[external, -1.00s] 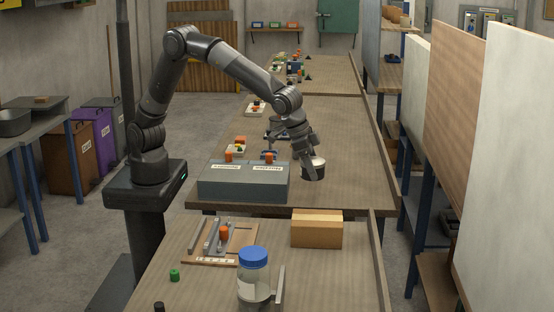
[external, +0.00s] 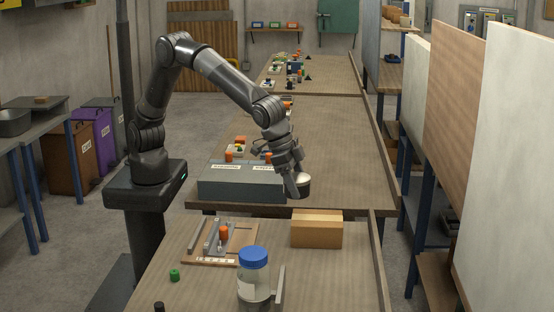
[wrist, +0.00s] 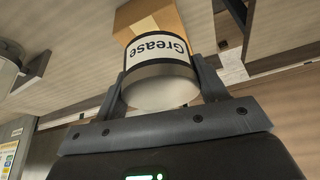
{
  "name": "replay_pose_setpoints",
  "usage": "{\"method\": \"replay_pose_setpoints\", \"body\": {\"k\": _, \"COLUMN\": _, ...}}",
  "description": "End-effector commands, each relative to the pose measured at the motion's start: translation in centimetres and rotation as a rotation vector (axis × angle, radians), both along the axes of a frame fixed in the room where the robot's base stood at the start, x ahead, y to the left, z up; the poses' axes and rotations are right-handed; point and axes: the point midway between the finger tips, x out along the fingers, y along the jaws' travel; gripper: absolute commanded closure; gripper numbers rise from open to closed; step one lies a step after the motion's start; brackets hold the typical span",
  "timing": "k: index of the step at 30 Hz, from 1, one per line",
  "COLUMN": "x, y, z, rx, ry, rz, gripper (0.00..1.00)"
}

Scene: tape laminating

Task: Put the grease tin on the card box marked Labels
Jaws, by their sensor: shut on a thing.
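The grease tin (wrist: 160,68) is a dark and silver cylinder with a white label reading "Grease". My gripper (wrist: 160,98) is shut on it, one finger on each side, in the wrist view. In the external view my gripper (external: 300,190) holds the tin (external: 303,187) in the air by the front right end of the grey block on the middle bench. A brown card box (external: 316,231) sits on the near bench, in front of and lower than the tin. The box (wrist: 152,20) also shows just beyond the tin in the wrist view. No marking on it can be read.
A jar with a blue lid (external: 254,275) stands on the near bench beside an upright grey plate (external: 280,285). A wooden tray with an orange part (external: 224,232) lies to the left. A gap separates the two benches. Low rails edge them on the right.

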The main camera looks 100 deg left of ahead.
Motion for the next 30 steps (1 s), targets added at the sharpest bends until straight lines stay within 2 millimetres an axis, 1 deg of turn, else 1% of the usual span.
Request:
{"method": "replay_pose_setpoints", "body": {"k": 1, "x": 1.0, "y": 0.5, "z": -0.6, "rx": 0.0, "ry": 0.0, "rz": 0.002, "gripper": 0.63}}
{"method": "replay_pose_setpoints", "body": {"k": 3, "x": 1.9, "y": 1.0, "z": -1.3, "rx": -0.001, "ry": -0.001, "rz": 0.002, "gripper": 0.63}}
{"method": "replay_pose_setpoints", "body": {"k": 7, "x": 2.9, "y": 1.5, "z": -1.9, "rx": -0.001, "ry": -0.001, "rz": 0.0, "gripper": 0.63}}
{"method": "replay_pose_setpoints", "body": {"k": 11, "x": 3.0, "y": 1.6, "z": -2.6, "rx": -0.001, "ry": -0.001, "rz": -0.001, "gripper": 0.63}}
{"method": "replay_pose_setpoints", "body": {"k": 15, "x": 3.0, "y": 1.6, "z": -4.6, "rx": 0.001, "ry": 0.001, "rz": -0.001, "gripper": 0.63}}
{"method": "replay_pose_setpoints", "body": {"k": 18, "x": 3.0, "y": 1.5, "z": -5.8, "rx": -0.001, "ry": 0.0, "rz": -0.001, "gripper": 0.63}}
{"method": "replay_pose_setpoints", "body": {"k": 29, "x": 3.0, "y": 1.5, "z": -6.2, "rx": -0.001, "ry": -0.001, "rz": -0.001, "gripper": 0.63}}
{"method": "replay_pose_setpoints", "body": {"k": 30, "x": 2.9, "y": 1.6, "z": -6.3, "rx": -0.001, "ry": -0.001, "rz": -0.001, "gripper": 0.33}}
